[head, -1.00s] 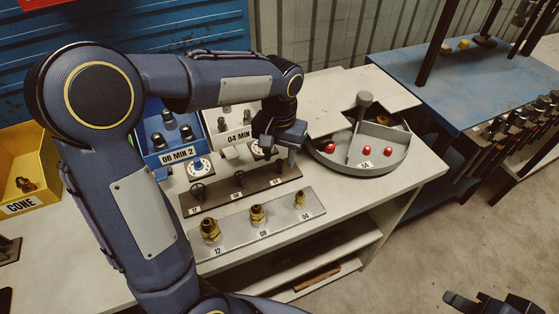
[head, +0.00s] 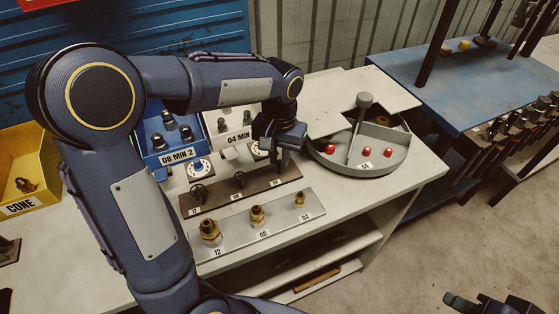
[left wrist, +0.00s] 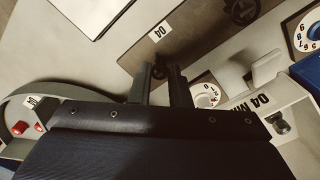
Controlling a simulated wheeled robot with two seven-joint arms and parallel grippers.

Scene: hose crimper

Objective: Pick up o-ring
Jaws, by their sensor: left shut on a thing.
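My left gripper (head: 281,163) points down at the 04 end of the brown strip (head: 217,196) on the table. Its two dark fingers (left wrist: 160,74) show close together in the left wrist view. They are shut on a small dark thing at their tips, which seems to be the o-ring (left wrist: 159,73), mostly hidden by the fingers. Dark pieces at the 12 place (head: 198,191) and the 08 place (head: 239,178) stand on the same strip. My right gripper (head: 488,302) is at the bottom right, partly cut off and empty; its opening is unclear.
A metal strip (head: 285,213) with brass fittings lies in front. The blue bin (head: 176,154), the white 04 MIN bin (head: 238,137) and dials stand behind. A round grey tray (head: 345,168) with red pieces is to the right. A yellow CONE bin (head: 45,198) is at the left.

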